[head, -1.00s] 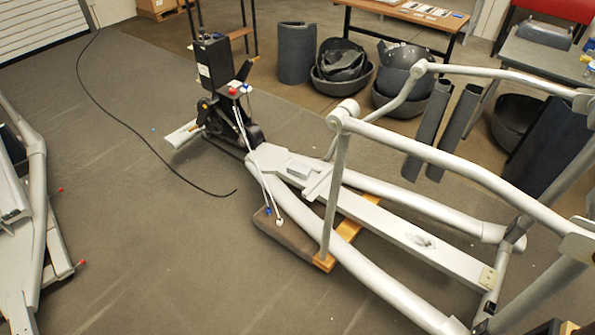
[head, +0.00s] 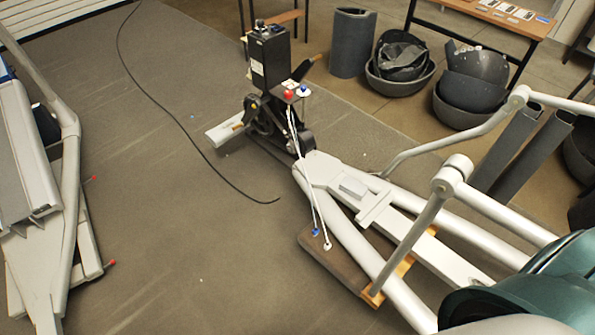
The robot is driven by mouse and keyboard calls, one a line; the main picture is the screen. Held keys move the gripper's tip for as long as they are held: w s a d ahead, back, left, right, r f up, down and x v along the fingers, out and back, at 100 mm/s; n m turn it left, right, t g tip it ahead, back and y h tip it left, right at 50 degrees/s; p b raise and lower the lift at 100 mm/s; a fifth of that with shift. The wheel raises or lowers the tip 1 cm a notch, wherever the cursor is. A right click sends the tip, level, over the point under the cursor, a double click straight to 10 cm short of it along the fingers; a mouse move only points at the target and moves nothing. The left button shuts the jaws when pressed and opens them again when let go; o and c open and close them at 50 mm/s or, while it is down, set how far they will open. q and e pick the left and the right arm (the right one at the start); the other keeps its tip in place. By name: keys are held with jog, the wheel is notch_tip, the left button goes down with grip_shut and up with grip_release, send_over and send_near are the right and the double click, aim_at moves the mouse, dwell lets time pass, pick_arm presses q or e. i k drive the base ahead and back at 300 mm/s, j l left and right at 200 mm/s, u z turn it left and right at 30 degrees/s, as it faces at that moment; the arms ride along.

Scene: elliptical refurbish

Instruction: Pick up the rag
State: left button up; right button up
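I cannot make out a rag for certain in the head view. Neither of my grippers is in view.
A brown board (head: 335,262) lies under the elliptical frame. A black cable (head: 181,117) crosses the floor. Dark tubs (head: 397,90) stand by a wooden table (head: 500,16) at the back. Another grey frame (head: 70,190) stands at left.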

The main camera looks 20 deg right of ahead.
aim_at(352, 187)
jog(key=i+u, duration=0.55)
jog(key=i, duration=0.15)
jog(key=i+j+z, duration=0.25)
jog(key=i, duration=0.3)
jog(key=i+z, duration=0.2)
jog(key=z, duration=0.25)
jog(key=i+z, duration=0.25)
jog(key=z, duration=0.15)
jog(key=i+j+z, duration=0.1)
jog(key=z, duration=0.35)
jog(key=i+j+z, duration=0.1)
jog(key=i+z, duration=0.15)
jog(key=z, duration=0.15)
jog(key=i+j+z, duration=0.2)
jog(key=z, duration=0.2)
jog(key=i+j+z, duration=0.25)
jog(key=z, duration=0.15)
jog(key=i+j+z, duration=0.15)
jog(key=j+z, duration=0.25)
